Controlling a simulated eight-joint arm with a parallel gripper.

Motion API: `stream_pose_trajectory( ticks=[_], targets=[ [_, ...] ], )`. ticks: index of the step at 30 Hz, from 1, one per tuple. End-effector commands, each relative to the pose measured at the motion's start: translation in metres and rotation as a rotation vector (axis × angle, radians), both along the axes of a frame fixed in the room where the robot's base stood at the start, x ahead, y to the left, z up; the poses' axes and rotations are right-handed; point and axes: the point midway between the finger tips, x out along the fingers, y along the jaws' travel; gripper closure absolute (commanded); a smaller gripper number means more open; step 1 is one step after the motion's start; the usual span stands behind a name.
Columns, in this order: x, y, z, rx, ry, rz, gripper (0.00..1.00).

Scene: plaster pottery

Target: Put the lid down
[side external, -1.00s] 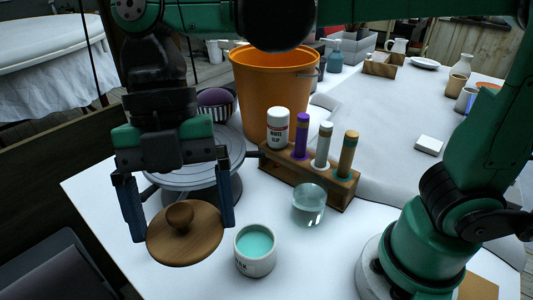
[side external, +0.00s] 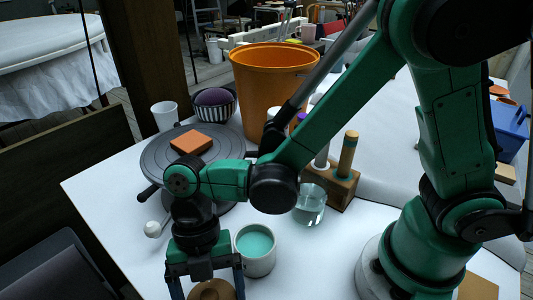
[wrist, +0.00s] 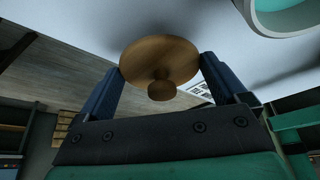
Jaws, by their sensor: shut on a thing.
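The round wooden lid (side external: 210,293) is at the bottom edge of the side view, partly cut off, with its knob up. My gripper (side external: 206,284) is shut on it, fingers at opposite sides of its rim. In the wrist view the lid (wrist: 150,52) sits between the two blue fingers of my gripper (wrist: 160,68). I cannot tell whether the lid touches the table. The white jar of teal glaze (side external: 256,262) stands open to the right of my gripper; part of the jar (wrist: 270,25) shows at the wrist view's upper right.
Behind my gripper is a grey wheel (side external: 160,160) with an orange block (side external: 191,142) on it. A glass of water (side external: 309,208) and a wooden rack (side external: 345,187) stand right of the jar. An orange bucket (side external: 265,75) stands behind. White table (side external: 115,215) is bare left of my gripper.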

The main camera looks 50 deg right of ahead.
Motion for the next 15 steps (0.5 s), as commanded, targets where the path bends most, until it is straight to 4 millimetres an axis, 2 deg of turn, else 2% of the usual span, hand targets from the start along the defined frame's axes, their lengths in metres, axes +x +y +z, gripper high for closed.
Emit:
stream_pose_trajectory(
  ticks=[3,6,15],
  targets=[
    [0.000,0.000,-0.015,0.000,0.000,0.000,0.58],
    [0.000,0.000,-0.022,0.000,0.000,0.000,0.58],
    [0.000,0.000,-0.023,0.000,0.000,0.000,0.58]
  ],
)
